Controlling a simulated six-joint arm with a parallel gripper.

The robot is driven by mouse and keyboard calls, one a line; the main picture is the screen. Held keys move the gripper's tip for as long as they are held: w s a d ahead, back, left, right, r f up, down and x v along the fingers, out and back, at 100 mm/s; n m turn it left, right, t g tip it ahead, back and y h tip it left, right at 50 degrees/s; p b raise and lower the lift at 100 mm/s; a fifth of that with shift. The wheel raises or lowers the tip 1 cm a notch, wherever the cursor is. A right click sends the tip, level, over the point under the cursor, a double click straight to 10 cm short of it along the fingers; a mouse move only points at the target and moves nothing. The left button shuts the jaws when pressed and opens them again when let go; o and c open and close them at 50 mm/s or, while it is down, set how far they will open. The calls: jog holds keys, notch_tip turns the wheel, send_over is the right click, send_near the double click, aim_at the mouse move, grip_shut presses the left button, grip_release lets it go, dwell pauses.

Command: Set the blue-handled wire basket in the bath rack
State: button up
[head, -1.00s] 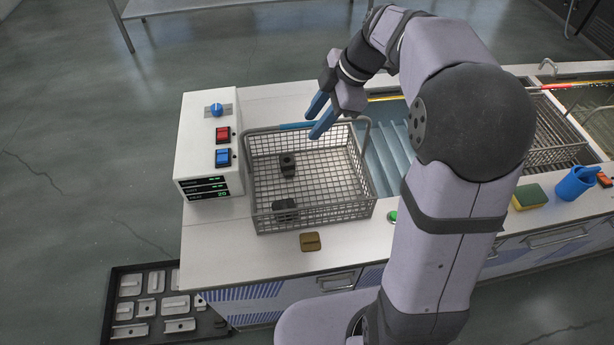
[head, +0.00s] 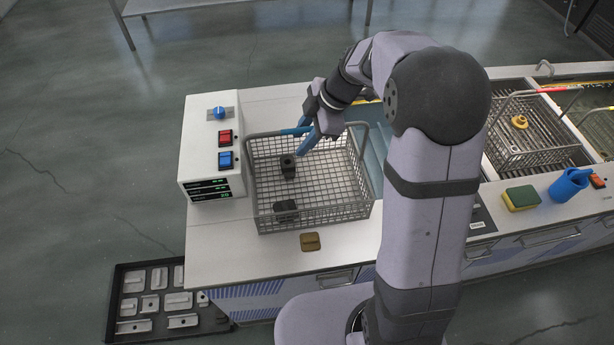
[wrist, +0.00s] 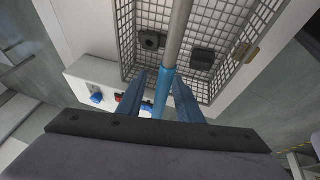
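The blue-handled wire basket (head: 262,215) stands upright on the white counter at the left, with two dark parts in it. Its tall handle has a blue grip (head: 295,131), also seen in the wrist view (wrist: 163,92). My gripper (head: 306,144) is at the handle, pointing down, with its blue fingers open. In the wrist view the fingers (wrist: 161,75) lie on either side of the grip, with a gap visible at least on the left. The bath with blue inside (head: 374,165) lies just right of the basket and is mostly hidden by my arm, so its rack cannot be made out.
A control box (head: 208,150) stands close left of the basket. A brown block (head: 310,241) lies in front of it. A second, red-handled basket (head: 519,150) with a yellow part sits at the right. A sponge (head: 521,198) and blue cup (head: 569,184) are on the front ledge.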

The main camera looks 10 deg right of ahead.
jog(key=shift+c, duration=0.6)
grip_shut()
jog(key=shift+w+r, duration=0.1)
jog(key=shift+r, duration=0.05)
dwell(0.6)
